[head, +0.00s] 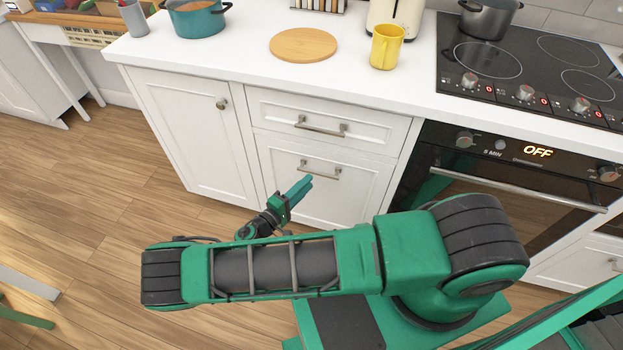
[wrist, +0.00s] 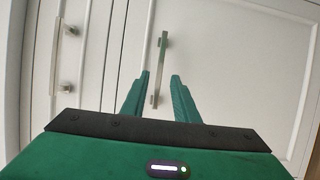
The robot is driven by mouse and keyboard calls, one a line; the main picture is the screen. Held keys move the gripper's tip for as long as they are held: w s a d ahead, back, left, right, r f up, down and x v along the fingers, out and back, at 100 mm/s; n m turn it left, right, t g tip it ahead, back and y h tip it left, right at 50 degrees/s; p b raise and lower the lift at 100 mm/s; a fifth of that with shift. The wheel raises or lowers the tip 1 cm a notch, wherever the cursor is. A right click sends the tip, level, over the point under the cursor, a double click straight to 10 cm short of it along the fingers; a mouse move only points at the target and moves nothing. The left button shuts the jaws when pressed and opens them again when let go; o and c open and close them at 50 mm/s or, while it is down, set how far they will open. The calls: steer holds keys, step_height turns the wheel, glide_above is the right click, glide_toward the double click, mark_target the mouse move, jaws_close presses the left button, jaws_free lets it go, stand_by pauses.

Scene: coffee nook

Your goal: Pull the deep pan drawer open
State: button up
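The deep pan drawer (head: 350,195) is the lower, taller white drawer under the counter, and its front looks shut. It fills the middle and right of the wrist view (wrist: 225,60). Its metal bar handle (head: 321,173) appears in the wrist view (wrist: 163,52), lined up with the gap between my fingers. My gripper (head: 303,184) is open and empty in front of this drawer, close to the handle. In the wrist view its two green fingers (wrist: 160,78) stand apart on either side of the handle bar. I cannot tell how much depth remains between fingertips and bar.
A shallower drawer (head: 290,108) with its own handle (head: 320,128) sits above. A cupboard door (head: 185,120) is on the left and an oven (head: 500,190) on the right. The counter holds a yellow mug (head: 386,47), round board (head: 303,45) and teal pot (head: 197,20).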

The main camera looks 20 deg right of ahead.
steer(key=shift+x, duration=2.05)
jaws_close()
steer(key=shift+f, duration=0.1)
